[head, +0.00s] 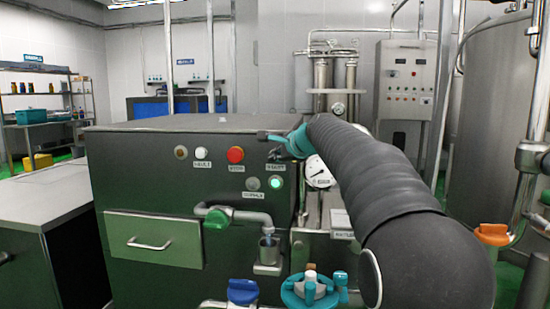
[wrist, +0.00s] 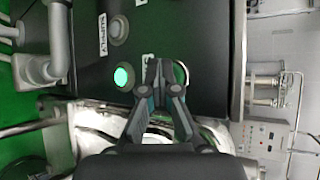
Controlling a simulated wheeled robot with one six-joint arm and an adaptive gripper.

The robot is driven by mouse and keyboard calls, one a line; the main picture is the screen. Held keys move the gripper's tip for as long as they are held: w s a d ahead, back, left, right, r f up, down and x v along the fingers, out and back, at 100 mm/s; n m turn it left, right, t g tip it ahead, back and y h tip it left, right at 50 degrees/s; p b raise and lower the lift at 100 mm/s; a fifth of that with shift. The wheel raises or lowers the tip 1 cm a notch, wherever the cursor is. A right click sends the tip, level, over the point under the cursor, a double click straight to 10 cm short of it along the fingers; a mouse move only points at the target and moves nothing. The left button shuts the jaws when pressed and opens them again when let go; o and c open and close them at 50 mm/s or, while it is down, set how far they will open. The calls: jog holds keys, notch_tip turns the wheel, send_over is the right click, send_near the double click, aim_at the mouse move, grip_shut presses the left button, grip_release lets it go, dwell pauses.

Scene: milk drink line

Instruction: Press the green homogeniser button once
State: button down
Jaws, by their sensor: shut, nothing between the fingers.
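The green button (head: 276,183) glows on the dark front panel of the homogeniser cabinet (head: 150,200), low at the panel's right side. It also shows lit in the wrist view (wrist: 122,77), left of my fingers. My gripper (head: 265,136) is above it in the head view, near the cabinet's top edge, shut and empty. In the wrist view my closed fingertips (wrist: 160,64) point at the panel, to the right of the green button. Their gap to the panel is hard to judge. A pale-rimmed round part (wrist: 182,73) is partly hidden behind the fingers.
A grey button (head: 253,183) sits left of the green one; a red button (head: 235,155) and a white lamp (head: 201,153) are above. A pipe with a green valve handle (head: 217,217) juts out below. A gauge (head: 320,173) stands right of the cabinet.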

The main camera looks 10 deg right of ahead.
jog(key=shift+s, duration=0.15)
jog(key=shift+s+a+b, duration=0.3)
jog(key=shift+s, duration=0.35)
jog(key=shift+s, duration=0.1)
jog(key=shift+s+a+b, duration=0.25)
jog(key=shift+s+a, duration=0.05)
jog(key=shift+s, duration=0.45)
jog(key=shift+s+a+b, duration=0.25)
jog(key=shift+s+b, duration=0.05)
jog(key=shift+s, duration=0.5)
jog(key=shift+s+a+b, duration=0.25)
jog(key=shift+s+a, duration=0.05)
jog(key=shift+s, duration=0.45)
jog(key=s+f+n+g+h, duration=0.1)
jog(key=s+f+n+g, duration=0.1)
jog(key=s+f+n, duration=0.4)
jog(key=s+d+f+n+g+h, duration=0.1)
jog(key=s+f+n, duration=0.4)
jog(key=s+f, duration=0.8)
jog(key=s+f+n+g+h, duration=0.2)
jog(key=s+f+n, duration=0.4)
jog(key=s, duration=1.4)
notch_tip(320, 180, down, 4)
jog(key=shift+s+d+r+n+g, duration=0.1)
jog(key=shift+s+d+n+g, duration=0.2)
jog(key=shift+g, duration=0.5)
